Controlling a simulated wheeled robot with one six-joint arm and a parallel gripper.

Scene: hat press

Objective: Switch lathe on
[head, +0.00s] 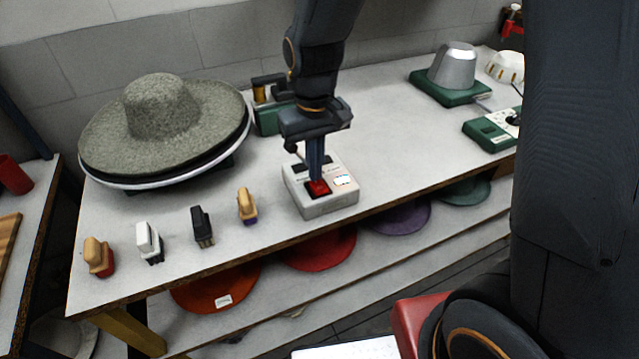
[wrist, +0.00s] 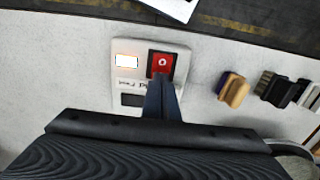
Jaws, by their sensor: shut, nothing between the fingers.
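A light grey control box (head: 325,207) stands near the table's front edge. On it is a red rocker switch (head: 320,189) in a black frame; the wrist view shows an "O" mark on the switch (wrist: 162,64). My gripper (head: 316,180) is shut and empty, pointing down at the switch. In the wrist view its fingertips (wrist: 161,82) overlap the near end of the switch. I cannot tell whether they touch it. A felt hat (head: 160,125) lies on a round disc at the left.
Several brushes (head: 202,227) stand in a row left of the box. A green device (head: 271,118) stands behind it. A metal dome on a green base (head: 453,68) and a green-white box (head: 493,130) are at the right. The table (head: 400,110) between is clear.

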